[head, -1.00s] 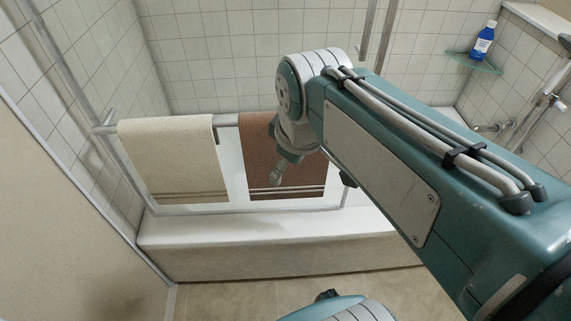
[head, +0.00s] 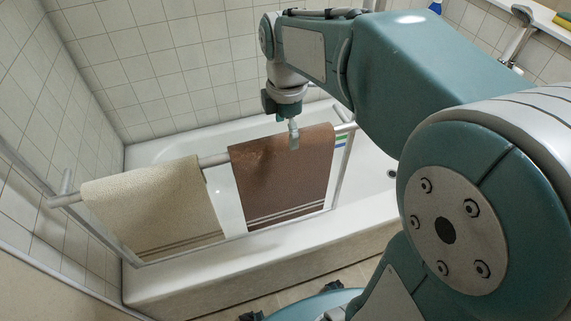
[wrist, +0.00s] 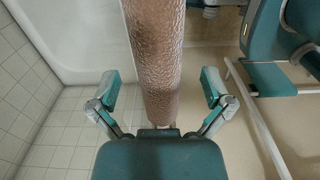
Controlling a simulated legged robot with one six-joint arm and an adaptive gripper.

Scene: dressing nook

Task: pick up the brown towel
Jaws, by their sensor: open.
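In the head view my gripper (head: 293,138) is at the towel's upper part, pointing down near the rail. In the wrist view the towel (wrist: 158,62) runs as a narrow brown strip between the two fingers of my gripper (wrist: 161,92). The fingers are spread apart, with a gap on each side of the towel. The towel's far face is hidden in the head view.
A cream towel (head: 155,205) hangs on the same rail (head: 215,159), left of the brown one. The white bathtub (head: 165,148) lies behind the towels. Tiled walls (head: 165,60) close off the back and left.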

